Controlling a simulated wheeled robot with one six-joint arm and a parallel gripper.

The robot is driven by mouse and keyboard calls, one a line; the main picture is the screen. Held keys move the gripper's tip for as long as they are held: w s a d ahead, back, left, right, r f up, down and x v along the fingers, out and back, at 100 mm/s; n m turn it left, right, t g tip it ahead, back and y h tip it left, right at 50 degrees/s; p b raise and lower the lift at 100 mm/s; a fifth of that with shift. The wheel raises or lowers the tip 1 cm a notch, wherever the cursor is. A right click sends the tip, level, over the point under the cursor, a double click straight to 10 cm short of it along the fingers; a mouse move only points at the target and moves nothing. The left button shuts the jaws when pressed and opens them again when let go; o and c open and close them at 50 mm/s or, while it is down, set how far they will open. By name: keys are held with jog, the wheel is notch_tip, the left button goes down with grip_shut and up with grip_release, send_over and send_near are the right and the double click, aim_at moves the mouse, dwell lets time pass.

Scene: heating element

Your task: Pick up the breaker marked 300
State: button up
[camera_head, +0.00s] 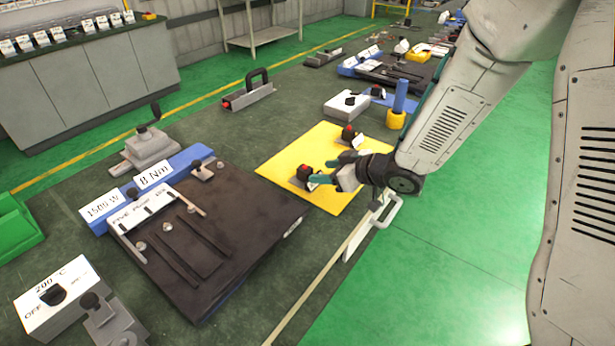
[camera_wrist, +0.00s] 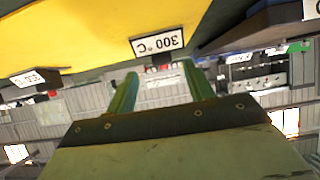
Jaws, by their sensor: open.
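The breaker marked 300 °C (camera_wrist: 157,45) is at upper centre in the wrist view, its white label upside down. In the head view my gripper (camera_head: 320,172) is beside a small black breaker with a red part (camera_head: 302,177) on the yellow mat (camera_head: 276,163). This looks like the same breaker, but its marking cannot be read there. I cannot tell whether the fingers touch it.
A second black breaker (camera_head: 349,136) stands farther back on the mat. A dark plate assembly (camera_head: 165,270) lies left of the mat. A white handle (camera_head: 388,212) is below my gripper.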

aim_at(310, 171)
jog(key=x, duration=0.7)
jog(key=shift+s+a+r, duration=0.15)
jog(key=c, duration=1.1)
